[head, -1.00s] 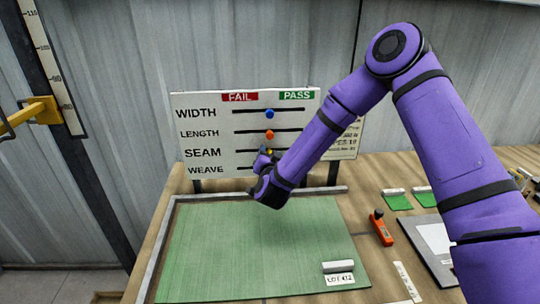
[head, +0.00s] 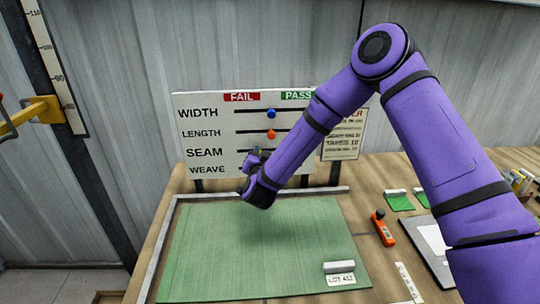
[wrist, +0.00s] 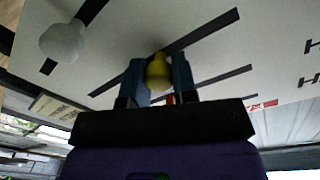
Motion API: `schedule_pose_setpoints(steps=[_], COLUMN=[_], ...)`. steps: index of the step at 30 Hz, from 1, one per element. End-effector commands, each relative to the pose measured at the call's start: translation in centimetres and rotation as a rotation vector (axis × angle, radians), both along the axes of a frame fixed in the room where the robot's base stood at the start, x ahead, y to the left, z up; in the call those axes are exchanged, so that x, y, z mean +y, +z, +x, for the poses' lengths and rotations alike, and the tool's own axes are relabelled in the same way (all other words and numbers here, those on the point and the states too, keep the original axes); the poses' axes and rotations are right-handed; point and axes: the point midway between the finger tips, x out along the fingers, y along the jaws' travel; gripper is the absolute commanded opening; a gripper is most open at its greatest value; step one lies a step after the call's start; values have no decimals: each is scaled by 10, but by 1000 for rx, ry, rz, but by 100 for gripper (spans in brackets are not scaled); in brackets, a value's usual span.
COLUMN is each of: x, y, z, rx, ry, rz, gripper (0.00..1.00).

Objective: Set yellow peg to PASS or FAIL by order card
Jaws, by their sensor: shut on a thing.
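My gripper (head: 254,158) is at the SEAM row of the white board (head: 205,100), its fingers shut on the yellow peg (wrist: 158,70). The wrist view shows the peg between the two blue fingers, on its slot with slot showing on both sides. In the head view my gripper hides the peg, left of the blue and orange pegs. The red FAIL label (head: 241,97) heads the left side and the green PASS label (head: 297,95) the right. The order card (head: 345,145) is right of the board, partly covered by my arm; its text is too small to read surely.
The blue peg (head: 271,115) and orange peg (head: 273,133) sit mid-slot above. A white peg (wrist: 62,42) is on the neighbouring slot. A green sheet (head: 220,250) covers the bench front, with a LOT tag (head: 341,280). An orange tool (head: 383,228) lies right.

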Motion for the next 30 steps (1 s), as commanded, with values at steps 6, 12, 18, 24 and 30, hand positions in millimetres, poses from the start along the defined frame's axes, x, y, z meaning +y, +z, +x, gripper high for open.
schedule_pose_setpoints(steps=[6, 12, 18, 24, 30], x=[39, 53, 54, 55, 54], y=[0, 0, 0, 0, 0], z=[0, 0, 0, -1, -1], rx=[-1, 0, 0, 0, -1], ry=[2, -1, 0, 1, 1], rz=[0, 0, 1, 2, 1], gripper=[0, 0, 0, 47, 52])
